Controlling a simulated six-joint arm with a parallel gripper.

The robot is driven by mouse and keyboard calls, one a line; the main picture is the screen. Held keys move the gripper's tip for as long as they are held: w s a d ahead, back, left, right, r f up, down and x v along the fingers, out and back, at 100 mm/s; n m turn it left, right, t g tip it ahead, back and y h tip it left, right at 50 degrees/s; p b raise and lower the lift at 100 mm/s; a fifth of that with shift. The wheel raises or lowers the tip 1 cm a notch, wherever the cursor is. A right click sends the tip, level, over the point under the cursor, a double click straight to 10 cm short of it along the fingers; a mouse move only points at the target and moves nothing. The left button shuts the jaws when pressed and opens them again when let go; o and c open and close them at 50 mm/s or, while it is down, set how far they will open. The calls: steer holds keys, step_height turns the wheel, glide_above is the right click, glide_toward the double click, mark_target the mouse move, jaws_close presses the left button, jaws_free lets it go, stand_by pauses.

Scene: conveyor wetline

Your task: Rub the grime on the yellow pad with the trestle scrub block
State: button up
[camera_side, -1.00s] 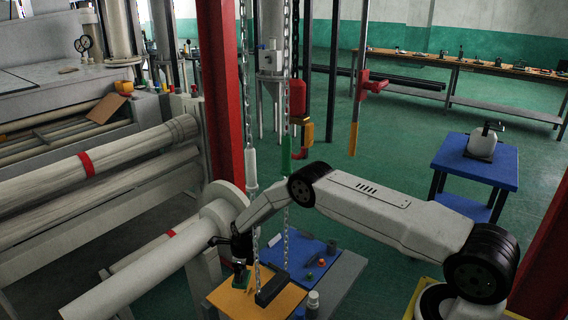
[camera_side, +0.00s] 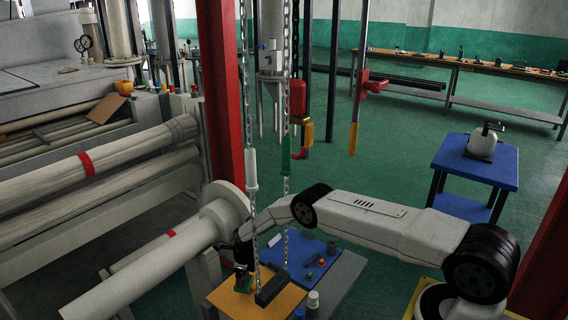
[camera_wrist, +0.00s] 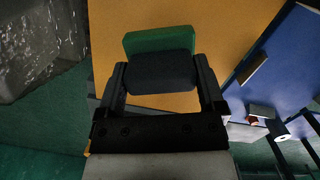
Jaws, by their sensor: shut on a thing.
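The yellow pad (camera_side: 228,301) lies at the lower middle in the side view, and its surface (camera_wrist: 215,25) fills the upper middle of the wrist view. My gripper (camera_wrist: 163,85) is shut on the scrub block (camera_wrist: 160,72), which has a dark body and a green face (camera_wrist: 158,42) on its far side. In the side view my gripper (camera_side: 243,275) is low over the pad's back left part, with the block's green edge just showing. I cannot tell whether the block touches the pad. No grime stands out; the block and fingers hide part of the surface.
A dark bar (camera_side: 271,289) lies at the pad's right part, by a hanging chain. A blue board (camera_side: 290,247) with small items adjoins the pad's far side. A grey bottle (camera_side: 313,300) stands to the right. Pale rollers (camera_side: 150,270) are close on the left.

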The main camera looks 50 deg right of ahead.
mark_target(250, 279)
step_height(250, 279, down, 3)
steer(key=shift+f, duration=0.75)
steer(key=shift+s+d+r, duration=0.1)
steer(key=shift+s+d, duration=0.1)
steer(key=shift+d, duration=0.35)
steer(key=shift+s+d, duration=0.2)
steer(key=shift+d, duration=0.35)
steer(key=shift+c, duration=1.2)
steer(key=shift+s+d, duration=0.4)
steer(key=shift+d, duration=0.45)
steer(key=shift+w+a, duration=0.15)
steer(key=shift+a, duration=0.4)
steer(key=shift+w+a, duration=0.15)
steer(key=shift+a, duration=0.4)
steer(key=shift+w+a, duration=0.45)
steer(key=shift+a, duration=0.3)
steer(key=c, duration=0.3)
steer(key=shift+a+f, duration=0.15)
steer(key=shift+f, duration=0.1)
steer(key=shift+r, duration=4.25)
